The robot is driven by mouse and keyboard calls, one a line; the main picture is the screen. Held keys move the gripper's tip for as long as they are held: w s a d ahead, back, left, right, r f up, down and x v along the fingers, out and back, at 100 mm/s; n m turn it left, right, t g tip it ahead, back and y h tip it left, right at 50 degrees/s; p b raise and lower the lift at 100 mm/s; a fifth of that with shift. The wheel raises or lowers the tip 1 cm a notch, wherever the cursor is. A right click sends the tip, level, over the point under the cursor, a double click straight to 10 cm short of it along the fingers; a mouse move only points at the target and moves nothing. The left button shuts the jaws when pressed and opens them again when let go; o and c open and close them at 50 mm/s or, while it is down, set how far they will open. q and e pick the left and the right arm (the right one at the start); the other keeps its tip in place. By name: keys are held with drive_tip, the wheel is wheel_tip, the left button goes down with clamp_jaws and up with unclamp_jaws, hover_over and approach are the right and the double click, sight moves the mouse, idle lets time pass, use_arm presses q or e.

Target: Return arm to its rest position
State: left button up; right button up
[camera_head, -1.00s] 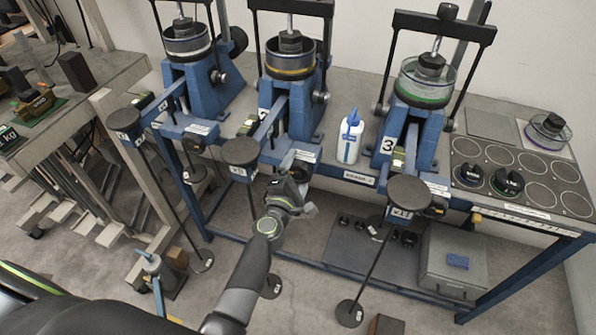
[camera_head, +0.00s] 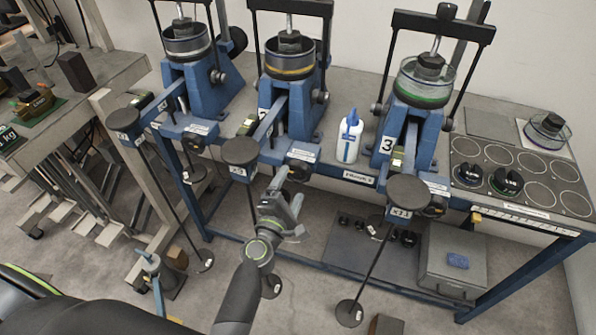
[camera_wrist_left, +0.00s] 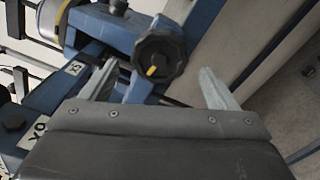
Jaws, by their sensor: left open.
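My left gripper (camera_head: 286,186) is in front of the middle lever frame, below its front edge. It is open and empty. In the left wrist view its two fingers (camera_wrist_left: 155,85) stand apart, with a black knob (camera_wrist_left: 160,57) with a yellow mark seen beyond and between them. The middle lever frame (camera_head: 290,100) is blue, with a round pan (camera_head: 290,62) on top. A round dark disc (camera_head: 240,152) with an "x9" tag is just left of the gripper. I cannot see my right gripper.
Two more blue lever frames stand left (camera_head: 190,85) and right (camera_head: 415,130). A white bottle with a blue cap (camera_head: 348,138) stands between the middle and right frames. Hanging rods with round discs stand before the bench. A grey box (camera_head: 448,262) sits at lower right. Open floor lies below the gripper.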

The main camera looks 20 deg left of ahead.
idle(0.3)
use_arm(q)
drive_tip(key=s+a+f+m+g, duration=0.2)
drive_tip(key=s+f+m+g, duration=0.35)
drive_tip(key=f, duration=0.95)
drive_tip(key=s+a+f+m+g, duration=0.1)
drive_tip(key=s+f+m+g, duration=0.35)
drive_tip(key=s+f, duration=0.75)
drive_tip(key=s+a+f+m+g, duration=0.2)
drive_tip(key=s+a+f+m, duration=0.1)
drive_tip(key=s, duration=0.6)
drive_tip(key=s+a+f+m+g+y, duration=0.1)
drive_tip(key=s+a+f+m+g, duration=0.1)
drive_tip(key=s+f, duration=0.6)
drive_tip(key=s+a+f+m+g, duration=0.2)
drive_tip(key=s+a+f+m, duration=0.3)
drive_tip(key=s, duration=0.6)
drive_tip(key=shift+s+f+m+g+y, duration=0.3)
drive_tip(key=shift+f+m+g, duration=0.1)
drive_tip(key=shift+f+m, duration=0.35)
